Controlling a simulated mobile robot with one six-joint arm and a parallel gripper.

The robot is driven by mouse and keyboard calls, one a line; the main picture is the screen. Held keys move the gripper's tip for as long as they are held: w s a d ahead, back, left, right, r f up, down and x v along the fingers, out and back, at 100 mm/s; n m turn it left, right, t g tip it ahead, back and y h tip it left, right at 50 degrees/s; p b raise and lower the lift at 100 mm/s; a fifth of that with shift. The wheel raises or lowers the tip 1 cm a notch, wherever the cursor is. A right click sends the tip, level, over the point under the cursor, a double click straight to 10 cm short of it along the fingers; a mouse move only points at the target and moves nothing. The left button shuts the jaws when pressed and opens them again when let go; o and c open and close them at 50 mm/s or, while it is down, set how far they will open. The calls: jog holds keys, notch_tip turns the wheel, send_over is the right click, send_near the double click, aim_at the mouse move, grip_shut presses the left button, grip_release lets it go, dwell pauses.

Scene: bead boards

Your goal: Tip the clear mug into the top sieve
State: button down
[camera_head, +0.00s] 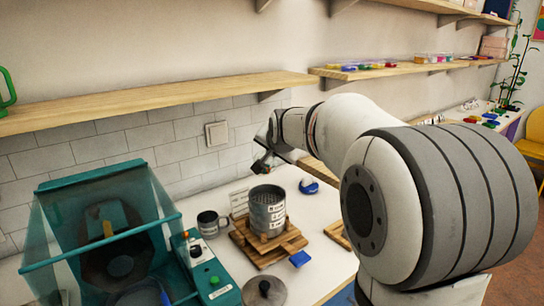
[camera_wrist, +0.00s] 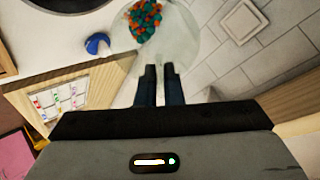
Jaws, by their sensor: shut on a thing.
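My gripper (camera_head: 262,168) is above and behind the sieve stack in the head view, near the tiled wall. In the wrist view its two dark fingers (camera_wrist: 159,72) are shut on the clear mug (camera_wrist: 180,45). The mug is see-through and holds orange and green beads (camera_wrist: 145,20), gathered toward the upper part of that view. The mug is hard to make out in the head view. The grey sieve stack (camera_head: 268,215) stands upright on a wooden stand (camera_head: 262,250); its top sieve (camera_head: 267,194) is apart from my gripper. The inside of the top sieve is unclear.
A teal machine with a clear hood (camera_head: 105,170) stands at the left. A dark mug (camera_head: 209,223) is left of the stack. A round knobbed lid (camera_head: 264,292) lies in front. A blue-and-white object (camera_head: 308,186) lies behind right. A wooden shelf (camera_head: 160,101) runs along the wall above.

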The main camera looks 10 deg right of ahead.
aim_at(274, 158)
jog(key=shift+s+f+t+b, duration=0.15)
jog(key=shift+t+b, duration=0.35)
jog(key=shift+b, duration=0.85)
jog(key=shift+s+t+b, duration=0.2)
jog(key=shift+t+b, duration=0.3)
jog(key=shift+b, duration=0.85)
jog(key=shift+s+b, duration=0.2)
jog(key=shift+b, duration=0.5)
jog(key=shift+s+t+b, duration=0.35)
jog(key=shift+t+b, duration=0.45)
jog(key=shift+b, duration=1.65)
jog(key=shift+s+f+t+b, duration=0.3)
jog(key=shift+t+b, duration=0.4)
jog(key=shift+b, duration=1.75)
jog(key=shift+s+f+t+b, duration=0.3)
jog(key=shift+t+b, duration=0.4)
jog(key=shift+b, duration=1.7)
